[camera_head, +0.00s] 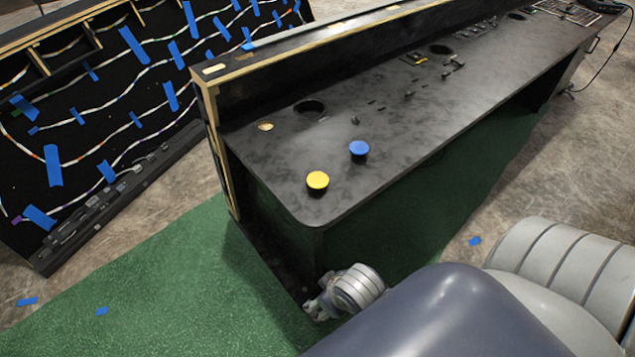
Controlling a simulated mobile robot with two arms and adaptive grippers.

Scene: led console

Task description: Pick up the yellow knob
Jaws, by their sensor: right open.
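The yellow knob (317,181) stands on the near left corner of the black console top (400,130). The blue knob (359,150) stands a little behind it and to its right. My right gripper (314,306) is below the level of the console top, in front of the console's near end, apart from the yellow knob. It is small in the picture and partly hidden by my own arm; it is open, with nothing seen in it. My left gripper is not in view.
A raised wood-edged back panel (280,62) runs along the console's far side. A board with wires and blue tape (90,120) leans at the left. Green carpet (180,290) lies on the floor.

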